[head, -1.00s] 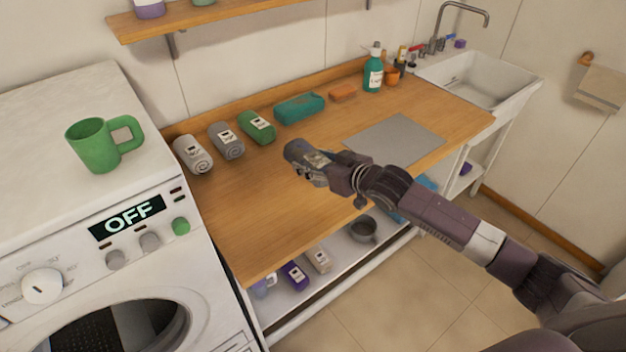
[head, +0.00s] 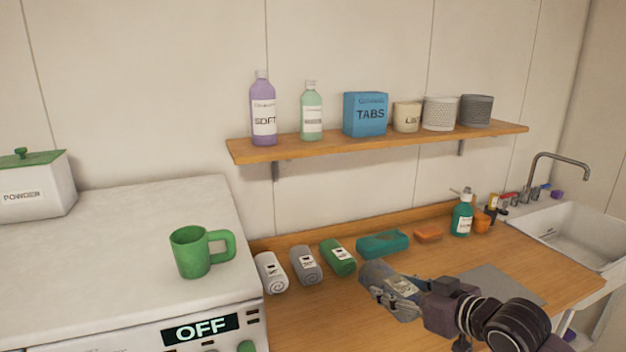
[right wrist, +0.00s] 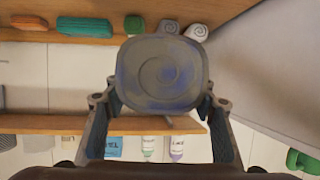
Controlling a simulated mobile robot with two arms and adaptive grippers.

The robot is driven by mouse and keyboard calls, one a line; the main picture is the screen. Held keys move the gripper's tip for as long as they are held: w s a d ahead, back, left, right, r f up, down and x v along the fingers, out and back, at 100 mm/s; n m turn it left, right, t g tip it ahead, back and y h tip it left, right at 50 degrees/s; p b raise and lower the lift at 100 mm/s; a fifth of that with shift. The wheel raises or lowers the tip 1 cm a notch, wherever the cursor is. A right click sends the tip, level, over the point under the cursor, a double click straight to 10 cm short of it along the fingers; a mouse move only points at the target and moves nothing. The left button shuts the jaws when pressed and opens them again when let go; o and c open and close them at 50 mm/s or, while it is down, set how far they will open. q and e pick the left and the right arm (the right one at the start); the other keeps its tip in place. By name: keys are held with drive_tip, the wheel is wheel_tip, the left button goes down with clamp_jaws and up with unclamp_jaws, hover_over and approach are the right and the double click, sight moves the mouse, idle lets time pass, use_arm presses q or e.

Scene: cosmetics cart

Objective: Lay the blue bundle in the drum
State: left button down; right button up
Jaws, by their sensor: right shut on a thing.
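My left gripper is not in view.
White (head: 271,272), grey (head: 305,265) and green (head: 338,257) rolls line the counter back, beside a teal bundle (head: 382,243). A green mug (head: 192,254) stands on the washer near its right edge. A wooden shelf (head: 380,142) with bottles and pots hangs above.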

drive_tip(key=s+f+n+g+y, duration=0.1)
drive_tip(key=s+n+g+y, duration=0.1)
drive_tip(key=s, duration=0.9)
drive_tip(key=s+f+n+g+y, duration=0.2)
drive_tip(key=s+n, duration=0.1)
drive_tip(key=s, duration=0.8)
drive_tip(key=shift+s+d+f+y+b, duration=0.2)
drive_tip(key=shift+d+f+y+b, duration=0.05)
drive_tip(key=shift+y+b, duration=0.2)
